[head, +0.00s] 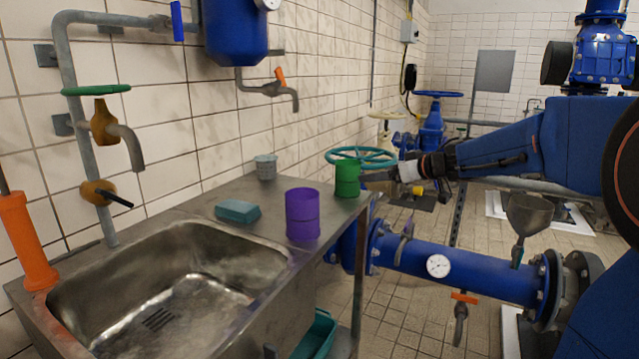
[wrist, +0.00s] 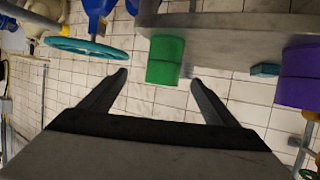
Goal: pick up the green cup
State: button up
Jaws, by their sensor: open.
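The green cup (head: 347,181) stands upright on the right end of the steel sink table (head: 225,200). My gripper (head: 378,180) is just right of the cup in the head view, at about its height, with its fingers partly hard to make out. The wrist view is turned over, with the table edge at the top and the green cup (wrist: 165,60) hanging below it. There my gripper (wrist: 158,79) is open, one fingertip on each side of the cup's outline. I cannot tell whether the tips reach alongside it; no grip on it shows.
A purple cup (head: 302,213), a teal sponge (head: 237,211) and a small grey cup (head: 265,167) stand on the table. A teal handwheel (head: 360,156) shows close behind the green cup. A blue pipe (head: 460,268) with a gauge runs below my arm.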

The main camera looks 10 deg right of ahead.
aim_at(356, 179)
jog(key=x, duration=0.7)
jog(key=a+x, duration=0.1)
jog(key=x, duration=0.3)
jog(key=shift+s+a+f, duration=0.1)
jog(key=shift+a+f, duration=0.05)
jog(key=shift+f, duration=0.15)
jog(key=shift+x, duration=3.25)
jog(key=c, duration=1.4)
